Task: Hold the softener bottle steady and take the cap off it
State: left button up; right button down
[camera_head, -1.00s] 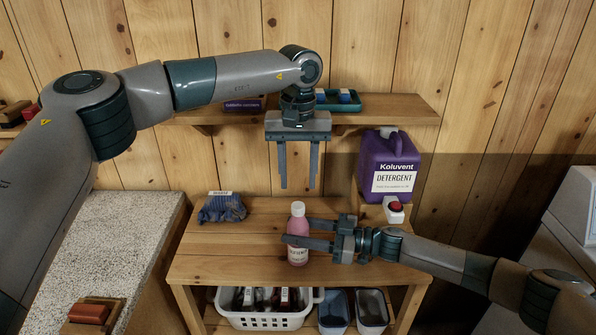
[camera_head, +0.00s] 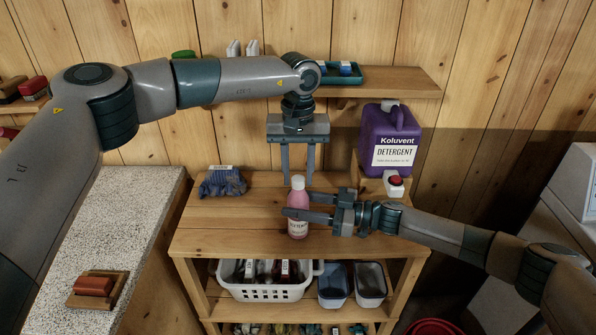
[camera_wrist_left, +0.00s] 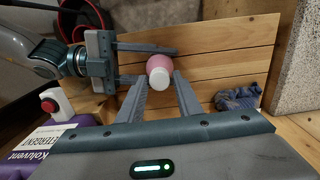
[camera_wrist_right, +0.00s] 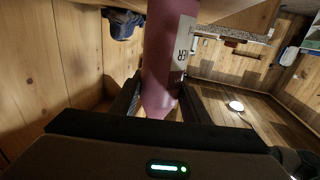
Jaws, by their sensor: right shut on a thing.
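The softener bottle (camera_head: 299,227), pink with a white label, stands upright on the wooden table. Its white cap (camera_head: 298,182) is on top. My right gripper (camera_head: 296,205) is shut on the bottle's body from the right; in the right wrist view the pink bottle (camera_wrist_right: 168,60) stands between its fingers. My left gripper (camera_head: 298,178) points down from above, open and empty, its tips near cap height. In the left wrist view the white cap (camera_wrist_left: 161,79) shows between and beyond the fingertips; the exact gap is hard to tell.
A purple detergent jug (camera_head: 388,140) stands at the table's back right, with a white item with a red button (camera_head: 394,184) in front. A blue cloth bundle (camera_head: 222,182) lies at back left. A shelf (camera_head: 410,82) runs behind. A white basket (camera_head: 262,291) sits below.

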pick_arm(q)
grip_shut()
jog(key=n, duration=2.6)
jog(key=shift+r+n, duration=0.1)
jog(key=shift+n, duration=0.3)
jog(key=n, duration=1.1)
jog(key=shift+n, duration=0.4)
jog(key=n, duration=0.4)
jog(key=shift+n, duration=0.3)
jog(key=shift+r, duration=0.25)
jog(key=shift+r, duration=0.75)
